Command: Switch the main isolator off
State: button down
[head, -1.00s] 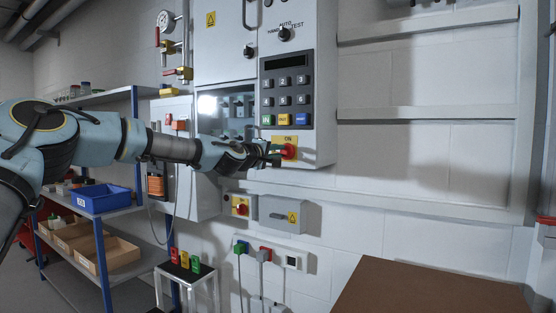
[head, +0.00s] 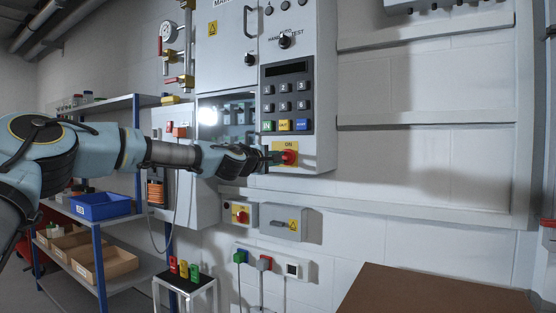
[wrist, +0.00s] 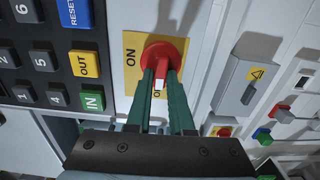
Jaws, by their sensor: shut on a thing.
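The main isolator is a red rotary handle (head: 290,157) on a yellow plate, low on the grey control cabinet, under the keypad. The plate reads ON above the handle in the head view. In the wrist view the red handle (wrist: 163,62) sits between the two green fingers of my gripper (wrist: 160,80). My gripper (head: 276,158) reaches it from the left and is shut on the handle. A white mark shows on the handle's grip. The second label on the plate is partly hidden by the fingers.
The keypad (head: 287,97) is just above the handle. A smaller red switch on a yellow plate (head: 240,214) and a grey box with a lever (head: 284,224) are below. A brown table top (head: 420,295) stands at the lower right. Shelves (head: 110,155) stand at the left.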

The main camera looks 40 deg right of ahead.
jog(key=c, duration=0.8)
grip_release()
jog(key=b+v, duration=0.2)
jog(key=v, duration=0.9)
jog(key=shift+b, duration=0.4)
